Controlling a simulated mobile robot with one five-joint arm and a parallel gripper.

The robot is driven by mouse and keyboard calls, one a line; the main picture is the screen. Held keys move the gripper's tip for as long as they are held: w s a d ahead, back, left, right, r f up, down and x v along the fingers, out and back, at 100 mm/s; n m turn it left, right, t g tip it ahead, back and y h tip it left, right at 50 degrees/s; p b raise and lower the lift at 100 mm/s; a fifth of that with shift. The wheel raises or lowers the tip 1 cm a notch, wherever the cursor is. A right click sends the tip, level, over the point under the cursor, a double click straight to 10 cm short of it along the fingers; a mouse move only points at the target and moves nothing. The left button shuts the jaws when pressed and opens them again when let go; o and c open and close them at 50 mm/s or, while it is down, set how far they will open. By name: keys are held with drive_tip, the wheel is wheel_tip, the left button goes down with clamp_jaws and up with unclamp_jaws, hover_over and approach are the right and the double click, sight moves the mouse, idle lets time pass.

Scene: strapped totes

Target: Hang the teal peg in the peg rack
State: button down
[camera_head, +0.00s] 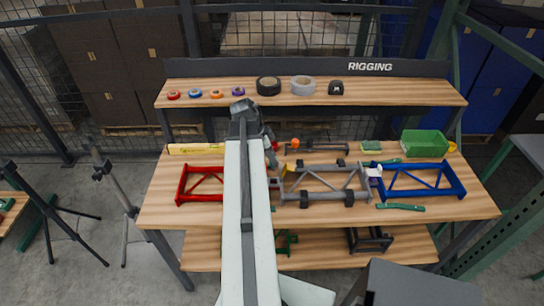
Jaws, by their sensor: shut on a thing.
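My long pale arm crosses the middle of the view and bends down over the workbench. My gripper (274,163) is just right of the arm, low over the bench by the grey frame. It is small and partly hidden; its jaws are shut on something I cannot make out. No teal peg is clearly visible. A green-teal bar (400,207) lies at the bench's front right, and another (388,161) lies behind the blue frame. I cannot tell whether either is a peg. A grey frame (322,194) stands mid-bench; I cannot tell whether it is the peg rack.
A red frame (199,197) is left of my arm and a blue frame (424,191) is at right. A green bin (424,143) stands at the back right. Tape rolls (303,85) line the upper shelf (420,92). The bench's front left (170,212) is bare.

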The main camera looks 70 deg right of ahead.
drive_tip(key=shift+r+p, duration=2.45)
drive_tip(key=shift+r, duration=0.15)
drive_tip(key=shift+f, duration=0.1)
